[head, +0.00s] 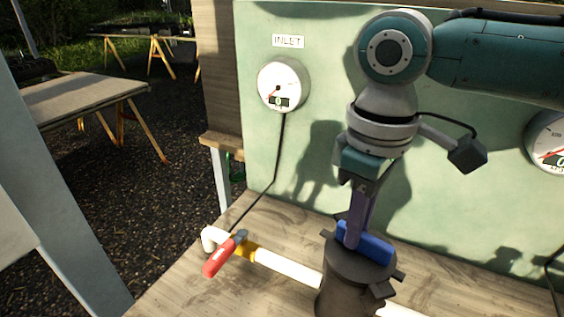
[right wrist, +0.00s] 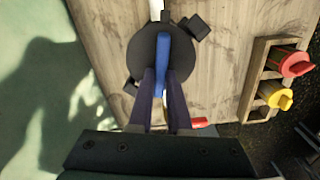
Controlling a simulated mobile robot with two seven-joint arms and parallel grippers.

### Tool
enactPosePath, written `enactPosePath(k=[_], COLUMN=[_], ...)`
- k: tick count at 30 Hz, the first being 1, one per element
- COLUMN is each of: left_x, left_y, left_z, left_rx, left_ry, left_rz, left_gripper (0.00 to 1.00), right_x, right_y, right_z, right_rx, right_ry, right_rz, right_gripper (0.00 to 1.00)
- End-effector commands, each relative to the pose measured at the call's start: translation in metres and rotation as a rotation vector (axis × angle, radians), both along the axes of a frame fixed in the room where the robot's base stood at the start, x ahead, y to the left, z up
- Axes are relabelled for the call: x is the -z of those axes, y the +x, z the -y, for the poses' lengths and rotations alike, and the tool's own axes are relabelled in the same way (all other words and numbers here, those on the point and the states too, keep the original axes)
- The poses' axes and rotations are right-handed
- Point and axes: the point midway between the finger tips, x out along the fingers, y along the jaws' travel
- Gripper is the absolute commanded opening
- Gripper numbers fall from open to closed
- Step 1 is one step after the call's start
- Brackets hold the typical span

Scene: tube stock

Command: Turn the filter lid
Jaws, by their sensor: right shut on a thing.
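The filter (head: 335,298) is a dark grey upright canister on the wooden bench. Its round dark lid (head: 345,262) has lugs at the rim and a raised blue bar across its top (head: 374,248). My right gripper (head: 353,236) comes down from above and is shut on the blue bar. In the right wrist view, the two purple fingers of my right gripper (right wrist: 163,82) lie on either side of the blue bar (right wrist: 163,50), above the dark lid (right wrist: 143,52). The fingers hide part of the bar and lid. My left gripper is in neither view.
A white pipe (head: 290,268) runs along the bench into the filter, with a red valve handle (head: 222,258) at left. The INLET gauge (head: 284,84) is on the green panel behind. A wooden rack (right wrist: 254,75) holds red and yellow items in the right wrist view.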

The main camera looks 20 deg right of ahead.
Motion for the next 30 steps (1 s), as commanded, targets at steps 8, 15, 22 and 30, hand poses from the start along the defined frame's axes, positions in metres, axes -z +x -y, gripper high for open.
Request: enactPosePath(k=[8,15,22,30], left_x=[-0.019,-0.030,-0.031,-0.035], left_y=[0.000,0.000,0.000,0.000], left_z=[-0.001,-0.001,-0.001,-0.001], left_rx=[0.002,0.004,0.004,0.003], left_ry=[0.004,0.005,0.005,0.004], left_rz=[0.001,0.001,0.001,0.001], left_gripper=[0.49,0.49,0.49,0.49], right_x=[-0.003,-0.002,0.000,-0.001], right_y=[0.000,0.001,0.001,0.001], right_z=[0.001,0.002,0.002,0.003], right_rx=[0.127,0.236,0.268,0.286], right_ry=[0.001,0.002,0.001,0.001], right_rz=[-0.002,-0.001,0.000,-0.001], right_gripper=[0.00,0.00,0.00,0.00])
